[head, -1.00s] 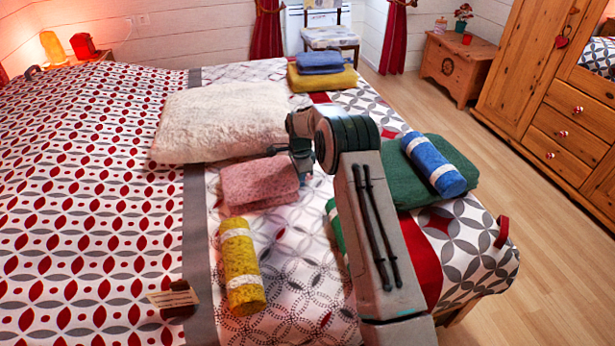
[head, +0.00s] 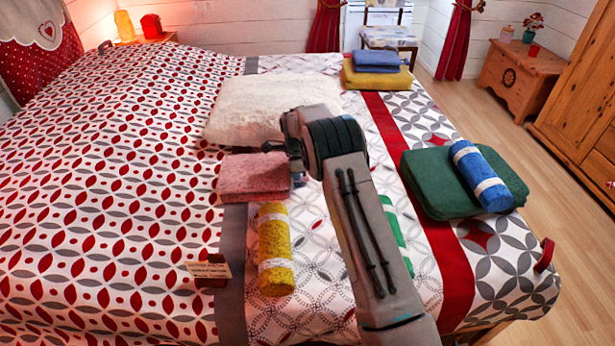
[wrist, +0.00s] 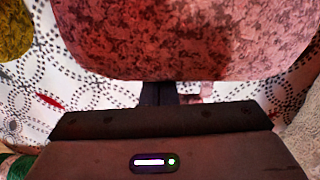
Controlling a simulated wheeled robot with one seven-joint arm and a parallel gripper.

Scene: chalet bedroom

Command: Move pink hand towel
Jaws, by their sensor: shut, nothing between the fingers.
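The pink folded hand towel (head: 254,177) lies flat on the bed, left of my gripper, across the grey stripe. In the wrist view the towel (wrist: 185,35) fills the top of the picture. My gripper (head: 297,168) is low at the towel's right edge, shut with nothing held. Its dark fingers (wrist: 158,93) meet the towel's edge in the wrist view; whether they press on it I cannot tell. The fingertips are partly hidden.
A white fluffy pillow (head: 262,110) lies behind the towel and a yellow rolled towel (head: 275,250) in front. A small card (head: 208,270) stands front left. A green folded towel (head: 432,185) with a blue roll (head: 485,180) lies right. The patterned bed left is clear.

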